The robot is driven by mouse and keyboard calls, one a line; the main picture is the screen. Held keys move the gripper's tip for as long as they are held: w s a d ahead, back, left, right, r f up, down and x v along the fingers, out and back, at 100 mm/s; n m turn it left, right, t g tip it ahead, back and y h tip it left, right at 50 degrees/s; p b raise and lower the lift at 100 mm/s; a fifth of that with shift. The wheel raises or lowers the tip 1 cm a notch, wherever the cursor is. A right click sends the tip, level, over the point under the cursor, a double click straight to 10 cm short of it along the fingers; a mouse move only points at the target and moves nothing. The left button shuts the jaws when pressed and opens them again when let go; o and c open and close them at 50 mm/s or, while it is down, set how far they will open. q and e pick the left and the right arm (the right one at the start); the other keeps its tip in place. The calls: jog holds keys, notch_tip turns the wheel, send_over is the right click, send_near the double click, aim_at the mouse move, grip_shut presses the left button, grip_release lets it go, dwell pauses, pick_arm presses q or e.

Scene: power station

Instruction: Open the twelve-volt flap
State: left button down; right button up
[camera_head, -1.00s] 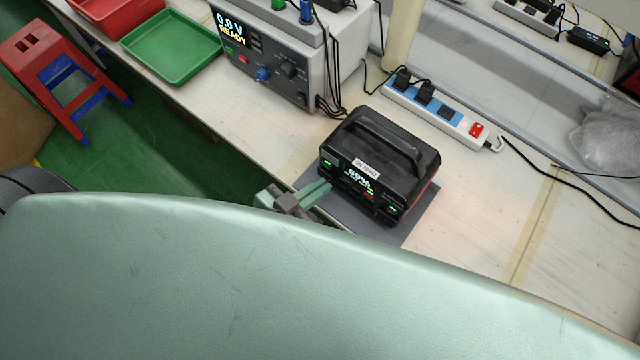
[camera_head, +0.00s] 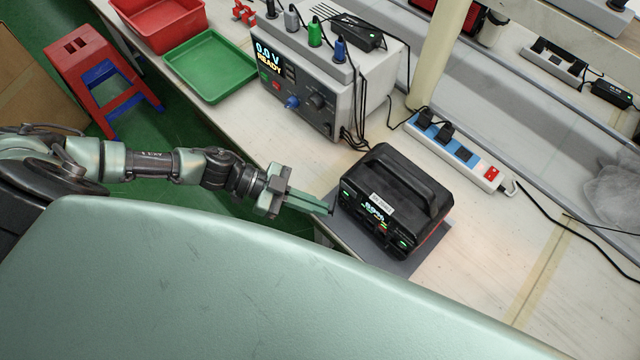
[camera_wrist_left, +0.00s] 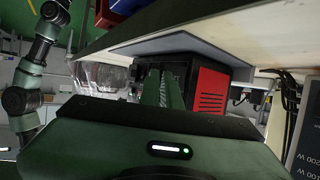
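The black power station (camera_head: 395,200) with red sides stands on a grey mat (camera_head: 405,266) on the bench. Its handle is on top, and its front with a lit screen (camera_head: 376,213) faces down-left in the head view. The twelve-volt flap is too small to make out. My left gripper (camera_head: 328,208) points at the front's lower left edge, its fingers close together and seemingly empty; I cannot tell whether the tips touch. In the left wrist view the fingers (camera_wrist_left: 161,88) lie side by side before the station, whose red side (camera_wrist_left: 210,88) shows. My right gripper is not in view.
A green tray (camera_head: 210,65) and red bin (camera_head: 165,18) are at upper left. The bench at right front is clear.

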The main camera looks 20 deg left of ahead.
pick_arm(q)
jog(key=shift+w+a+m+g+b, duration=0.35)
jog(key=shift+w+m+g, duration=0.2)
jog(key=shift+m+g, duration=0.45)
jog(key=m+g, duration=0.1)
jog(key=m+g+b, duration=0.1)
jog(key=w+g, duration=0.1)
jog(key=shift+a+f+m+b, duration=0.15)
jog(key=shift+a+m+b, duration=0.2)
jog(key=shift+m+b, duration=0.05)
jog(key=m+g+b, duration=0.1)
jog(key=w+m+g+y+b, duration=0.1)
jog(key=m+g+b, duration=0.1)
jog(key=g, duration=0.1)
jog(key=shift+w+a+f+b, duration=0.15)
jog(key=shift+a+b, duration=0.1)
jog(key=shift+b, duration=0.15)
jog(key=shift+w+a+r+m+g+y+b, duration=0.15)
jog(key=shift+w+m+g+y+b, duration=0.15)
jog(key=shift+m+g+y+b, duration=0.35)
jog(key=shift+w+r+m+g+y+b, duration=0.15)
jog(key=shift+w+m+g+y+b, duration=0.15)
jog(key=shift+m+g+b, duration=0.6)
jog(key=c, duration=1.6)
grip_release()
jog(key=shift+s, duration=0.1)
notch_tip(320, 180, up, 20)
jog(key=shift+r, duration=0.1)
